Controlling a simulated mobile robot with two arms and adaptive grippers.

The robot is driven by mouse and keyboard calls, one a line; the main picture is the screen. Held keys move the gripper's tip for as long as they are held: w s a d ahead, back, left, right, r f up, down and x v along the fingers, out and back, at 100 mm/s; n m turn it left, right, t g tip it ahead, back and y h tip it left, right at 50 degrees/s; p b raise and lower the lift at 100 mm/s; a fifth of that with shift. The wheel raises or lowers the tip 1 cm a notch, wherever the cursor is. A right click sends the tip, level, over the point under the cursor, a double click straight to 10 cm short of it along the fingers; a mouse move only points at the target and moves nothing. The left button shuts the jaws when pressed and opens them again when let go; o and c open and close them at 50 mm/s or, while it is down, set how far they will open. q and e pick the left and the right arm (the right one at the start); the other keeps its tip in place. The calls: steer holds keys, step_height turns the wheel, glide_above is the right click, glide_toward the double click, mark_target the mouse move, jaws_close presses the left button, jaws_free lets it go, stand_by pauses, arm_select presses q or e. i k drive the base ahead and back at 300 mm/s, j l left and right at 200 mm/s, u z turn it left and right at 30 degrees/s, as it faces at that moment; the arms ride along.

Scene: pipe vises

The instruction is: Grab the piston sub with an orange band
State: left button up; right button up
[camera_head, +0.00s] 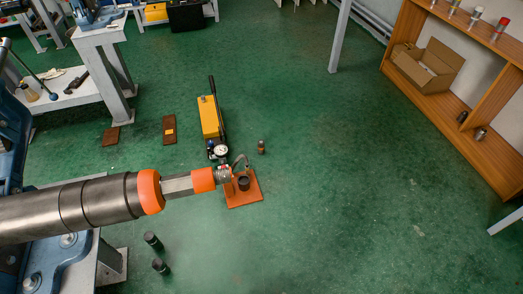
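Neither of my grippers is in view. Several small cylindrical parts stand on the upper shelf at the top right: one with a yellow-orange band (453,7), one with a white top (475,17) and one with a red-orange band (500,26). They are too small to tell which is the piston sub. A large steel pipe assembly (98,201) lies across the left side, with an orange ring (151,191) and a second orange band (203,180) near its right end.
A wooden shelf unit (447,107) holds an open cardboard box (428,66) and small metal parts (479,134). A yellow pump (209,118), orange plate (243,198) and dark cylinders (152,240) are on the floor. A workbench (75,99) is at left. The green floor (340,170) is clear centre-right.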

mark_target(260, 146)
steer(key=i+l, duration=0.15)
steer(key=l, duration=0.2)
steer(key=i+l, duration=0.1)
steer(key=l, duration=0.2)
steer(key=i+l+u, duration=0.1)
steer(key=i+l, duration=0.4)
steer(key=l, duration=0.2)
steer(key=i+l+u, duration=0.15)
steer(key=l, duration=0.25)
steer(key=i, duration=0.1)
